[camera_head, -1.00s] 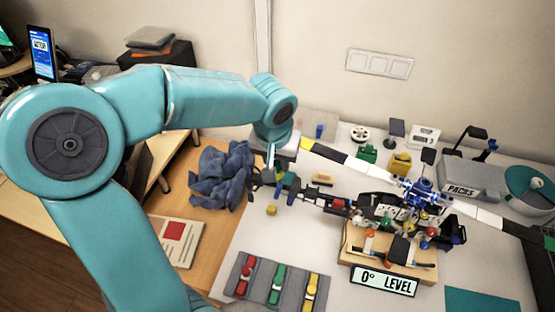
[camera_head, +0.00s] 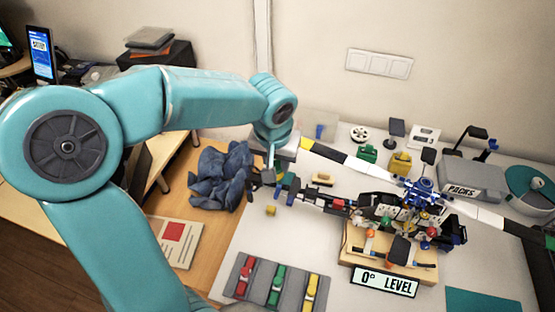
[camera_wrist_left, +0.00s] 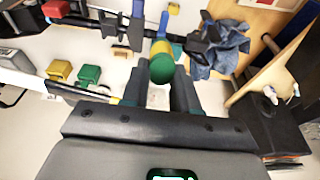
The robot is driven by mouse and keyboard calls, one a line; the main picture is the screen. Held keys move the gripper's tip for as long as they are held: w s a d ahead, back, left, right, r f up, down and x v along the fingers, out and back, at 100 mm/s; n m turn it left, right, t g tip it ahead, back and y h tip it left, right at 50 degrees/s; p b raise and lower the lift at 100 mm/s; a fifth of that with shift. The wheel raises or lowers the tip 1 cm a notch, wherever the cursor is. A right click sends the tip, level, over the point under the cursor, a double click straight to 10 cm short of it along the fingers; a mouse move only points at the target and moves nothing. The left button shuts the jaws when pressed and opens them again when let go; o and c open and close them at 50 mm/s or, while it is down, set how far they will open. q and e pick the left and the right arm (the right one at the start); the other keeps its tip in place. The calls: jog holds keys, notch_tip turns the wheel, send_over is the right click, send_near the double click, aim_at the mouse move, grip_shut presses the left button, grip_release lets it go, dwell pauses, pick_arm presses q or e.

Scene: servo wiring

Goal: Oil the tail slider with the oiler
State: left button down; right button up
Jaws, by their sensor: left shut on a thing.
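A model helicopter (camera_head: 400,212) sits on a wooden stand, its tail boom (camera_head: 325,202) pointing left. The boom's tail end shows beside my left gripper (camera_head: 268,178). My left gripper, also in the left wrist view (camera_wrist_left: 161,88), is shut on the oiler (camera_wrist_left: 161,68). The oiler has a green rounded end, a yellow band and a blue part toward the tail parts (camera_wrist_left: 136,28). It is close to the tail; I cannot tell whether its tip touches the slider. The slider itself is too small to make out. My right gripper is not in view.
A blue cloth (camera_head: 222,175) lies left of the tail. A grey tray (camera_head: 277,284) with red, green and yellow items lies in front. A sign reading 0° LEVEL (camera_head: 384,281) stands before the helicopter. Yellow (camera_head: 400,162) and green (camera_head: 367,153) objects stand behind.

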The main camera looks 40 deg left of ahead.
pick_arm(q)
jog(key=shift+w+f+b, duration=0.1)
jog(key=shift+f+b, duration=0.2)
jog(key=shift+f, duration=0.05)
jog(key=shift+r, duration=0.1)
dwell(1.4)
jog(key=shift+p+v, duration=3.1)
jog(key=shift+v, duration=1.4)
